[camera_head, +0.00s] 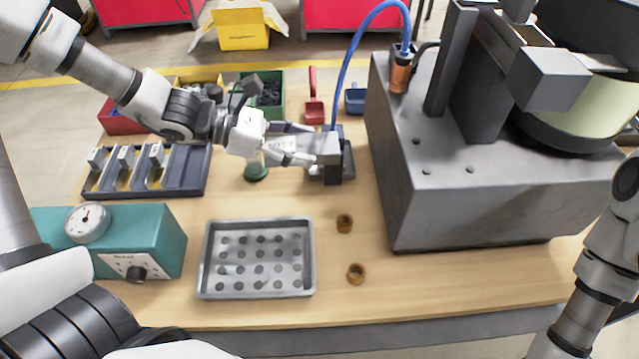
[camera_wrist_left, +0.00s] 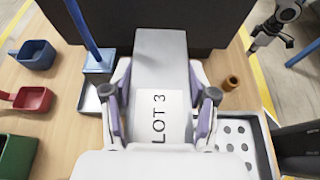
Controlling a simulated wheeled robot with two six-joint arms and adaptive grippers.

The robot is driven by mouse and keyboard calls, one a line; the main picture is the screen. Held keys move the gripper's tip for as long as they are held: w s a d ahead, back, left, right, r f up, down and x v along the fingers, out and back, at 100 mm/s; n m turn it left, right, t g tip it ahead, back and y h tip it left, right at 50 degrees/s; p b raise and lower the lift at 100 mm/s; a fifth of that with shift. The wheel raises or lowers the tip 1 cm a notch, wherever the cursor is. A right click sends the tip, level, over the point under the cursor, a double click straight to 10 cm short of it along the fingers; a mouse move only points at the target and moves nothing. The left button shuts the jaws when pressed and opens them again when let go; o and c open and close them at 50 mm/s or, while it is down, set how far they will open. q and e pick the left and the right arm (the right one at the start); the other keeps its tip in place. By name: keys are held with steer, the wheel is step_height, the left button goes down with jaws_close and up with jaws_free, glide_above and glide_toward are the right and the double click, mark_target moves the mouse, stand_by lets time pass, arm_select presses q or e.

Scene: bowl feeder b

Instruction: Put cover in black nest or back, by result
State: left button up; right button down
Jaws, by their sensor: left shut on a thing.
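My left gripper (camera_head: 318,155) is shut on a grey block-like cover (camera_head: 331,158). In the left wrist view the cover (camera_wrist_left: 160,58) sits between both fingers, with a white label reading LOT 3. It is held over or beside a dark fixture (camera_head: 349,163), perhaps the black nest; the cover hides much of it, so I cannot tell whether they touch. A dark slotted rack (camera_head: 185,172) stands at left with several grey pieces in its slots. My right gripper (camera_wrist_left: 272,28) shows small in the left wrist view, fingers apart and empty.
A metal tray with dark holes (camera_head: 209,262) lies in front. Two brown rings (camera_head: 356,273) are right of it. A teal gauge box (camera_head: 165,243) stands at left. The big grey feeder (camera_head: 480,205) blocks the right. A blue hose (camera_head: 352,50) arches behind the gripper. Red and blue bins stand behind.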

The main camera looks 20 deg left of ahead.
arm_select(q)
steer(key=b, duration=0.2)
glide_above(304, 201)
step_height(304, 201, down, 10)
steer(key=shift+r, duration=0.1)
steer(key=shift+s+f, duration=0.1)
steer(key=shift+f, duration=0.25)
step_height(304, 201, down, 5)
steer(key=shift+r, duration=0.1)
steer(key=shift+b, duration=0.3)
steer(key=o, duration=1.6)
